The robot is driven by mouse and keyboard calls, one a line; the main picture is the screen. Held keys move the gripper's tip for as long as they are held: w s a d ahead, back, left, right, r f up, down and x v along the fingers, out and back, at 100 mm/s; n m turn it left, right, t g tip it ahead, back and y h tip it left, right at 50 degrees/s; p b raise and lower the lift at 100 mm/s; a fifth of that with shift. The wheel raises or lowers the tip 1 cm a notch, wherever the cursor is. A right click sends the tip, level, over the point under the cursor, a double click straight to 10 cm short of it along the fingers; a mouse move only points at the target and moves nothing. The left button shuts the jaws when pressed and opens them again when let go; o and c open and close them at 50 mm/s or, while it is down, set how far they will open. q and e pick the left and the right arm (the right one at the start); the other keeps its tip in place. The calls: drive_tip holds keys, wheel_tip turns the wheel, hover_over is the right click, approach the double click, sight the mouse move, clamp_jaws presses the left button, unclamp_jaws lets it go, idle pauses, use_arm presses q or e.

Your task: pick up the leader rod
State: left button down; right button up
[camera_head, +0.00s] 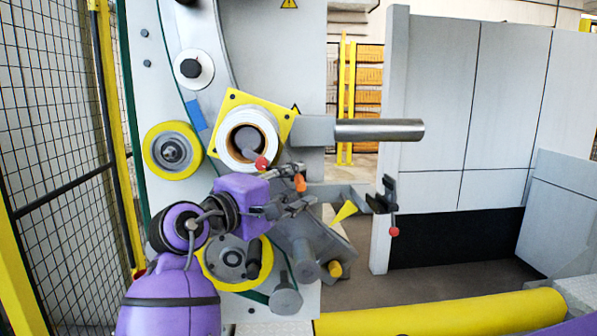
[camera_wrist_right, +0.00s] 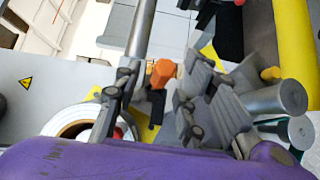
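An orange piece (camera_head: 300,183), possibly an end of the leader rod, shows in front of the machine's lower arm, below the white coil. In the right wrist view the orange piece (camera_wrist_right: 162,72) lies between the fingers. My right gripper (camera_head: 304,185) is at it in the head view; its fingers (camera_wrist_right: 167,78) are apart on either side in the wrist view. I see no clear contact. The rest of the rod cannot be made out; the fingers and purple wrist hide part of that area. My left gripper is not in view.
A white coil (camera_head: 269,140) sits at the yellow plate (camera_head: 232,101). A steel bar (camera_head: 380,129) sticks out to the right. A black clamp (camera_head: 383,196) with a red knob (camera_head: 394,231) is right of the gripper. A yellow roller (camera_head: 440,314) runs along the bottom.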

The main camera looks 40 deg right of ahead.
drive_tip(key=shift+d, duration=0.35)
clamp_jaws()
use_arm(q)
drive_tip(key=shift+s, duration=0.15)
use_arm(e)
drive_tip(key=shift+r, duration=0.15)
